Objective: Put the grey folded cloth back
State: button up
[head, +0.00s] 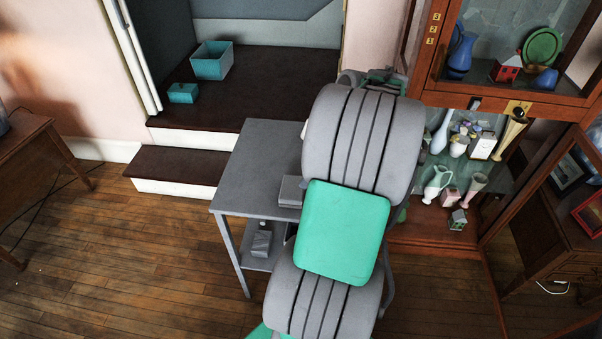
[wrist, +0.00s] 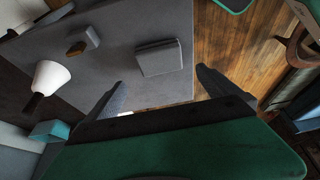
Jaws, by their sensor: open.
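A grey folded cloth (wrist: 160,58), a flat slab in shape, lies on the grey table (wrist: 140,20) near its edge in the wrist view. In the head view a grey slab that looks like the same cloth (head: 291,191) lies near the front edge of the table (head: 255,165), partly covered by my arm. My gripper (wrist: 160,76) is open and empty, its fingers spread, with the cloth showing just beyond and between the tips. The height of the fingers above the table is hard to tell. My arm hides the gripper in the head view.
A small grey block (wrist: 88,38) and a white cone-shaped thing (wrist: 50,76) are near the cloth. Another grey thing (head: 261,243) sits on the table's lower shelf. A glass cabinet (head: 500,98) with fragile pieces stands right. Wooden floor (head: 130,250) is clear at left.

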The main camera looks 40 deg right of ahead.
jog(key=w+a+r+m+g+h, duration=0.1)
jog(key=w+a+m+g, duration=0.2)
jog(key=a, duration=1.8)
jog(key=s+a+f+m+t+h, duration=0.1)
jog(key=s+a+f+m, duration=0.1)
jog(key=s+a+m, duration=0.2)
jog(key=s+a, duration=0.3)
jog(key=a, duration=0.2)
jog(key=shift+a+f+h, duration=0.15)
jog(key=shift+a+h, duration=0.1)
jog(key=shift+h, duration=0.05)
